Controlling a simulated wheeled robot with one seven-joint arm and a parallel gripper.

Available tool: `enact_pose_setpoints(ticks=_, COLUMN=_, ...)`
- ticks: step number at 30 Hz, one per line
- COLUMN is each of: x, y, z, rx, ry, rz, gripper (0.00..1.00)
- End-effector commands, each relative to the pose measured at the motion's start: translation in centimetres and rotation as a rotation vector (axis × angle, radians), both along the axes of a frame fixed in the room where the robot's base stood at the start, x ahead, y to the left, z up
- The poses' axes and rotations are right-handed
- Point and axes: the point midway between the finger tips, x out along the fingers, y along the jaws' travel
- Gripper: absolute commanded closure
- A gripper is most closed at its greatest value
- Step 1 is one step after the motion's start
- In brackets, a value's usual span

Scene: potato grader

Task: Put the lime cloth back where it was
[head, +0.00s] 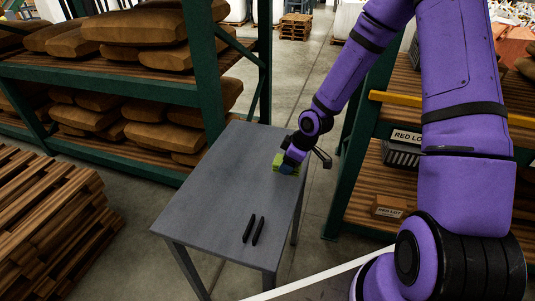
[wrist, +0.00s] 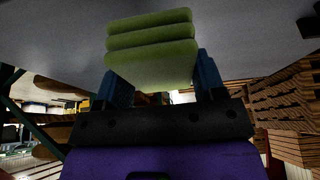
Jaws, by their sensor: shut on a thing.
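The lime cloth (head: 279,159) is a folded, layered pad at the far right part of the grey table (head: 225,180). My gripper (head: 287,167) is over that part of the table, shut on the cloth. In the wrist view the cloth (wrist: 152,45) sits between the two blue fingers, with its folded layers showing beyond them. The grey tabletop fills the top of the wrist view behind the cloth. I cannot tell whether the cloth touches the tabletop. In the head view my gripper hides part of the cloth.
Two black pens or markers (head: 253,230) lie near the table's front edge. The table's middle and left are clear. A green rack with brown sacks (head: 150,110) stands behind left. Another rack at the right holds a small box (head: 391,207) and a grey crate (head: 401,154). Pallets (head: 60,205) are stacked at left.

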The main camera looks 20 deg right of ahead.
Motion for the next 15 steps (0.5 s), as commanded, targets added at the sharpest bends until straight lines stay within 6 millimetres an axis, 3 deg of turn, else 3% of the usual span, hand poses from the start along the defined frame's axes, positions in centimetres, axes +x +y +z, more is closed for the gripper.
enact_pose_setpoints(ticks=9, x=7.1, y=2.2, z=-0.7, rx=0.001, ry=-0.002, rz=0.000, gripper=0.56)
enact_pose_setpoints(ticks=15, x=9.9, y=3.0, z=-1.0, rx=0.000, ry=-0.001, rz=-0.001, gripper=0.56)
